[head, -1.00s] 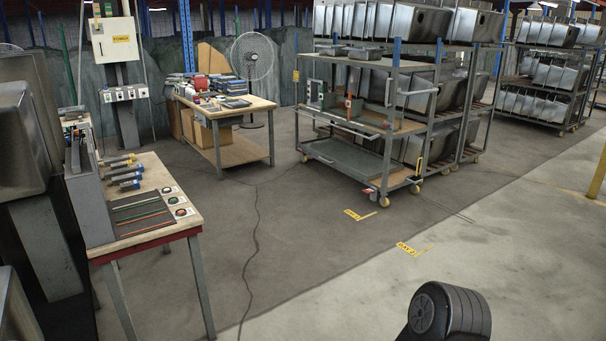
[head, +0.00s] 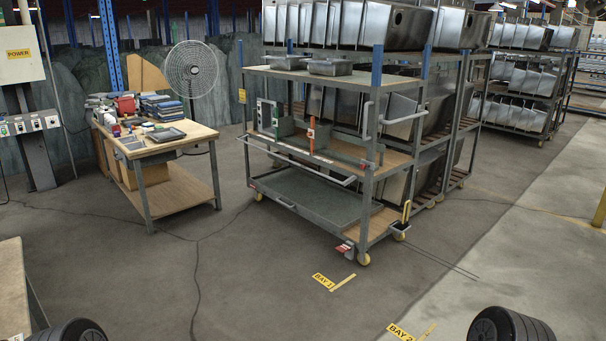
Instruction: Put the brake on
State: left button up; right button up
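A grey metal rack trolley (head: 366,205) on yellow-rimmed casters stands ahead, right of the middle. A small red pedal (head: 345,249) sits low at its near corner, beside a caster (head: 364,259). A short upright lever with a yellow handle (head: 406,211) stands on a dark foot near another caster (head: 399,236). I cannot tell the pedal's or lever's setting at this size. Neither gripper is in view, and nothing of mine touches the trolley.
Yellow BAY 1 (head: 322,281) and BAY 2 (head: 399,332) labels mark the floor before the trolley. A workbench (head: 170,144) and a fan (head: 191,70) stand left. A table corner (head: 14,290) is near at lower left.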

aim_at(343, 248)
jog(key=i, duration=1.1)
jog(key=i+u, duration=0.1)
jog(key=i, duration=1.05)
jog(key=i+l, duration=0.2)
jog(key=i, duration=0.9)
jog(key=i+l, duration=0.1)
jog(key=i, duration=1)
jog(key=j+u, duration=0.05)
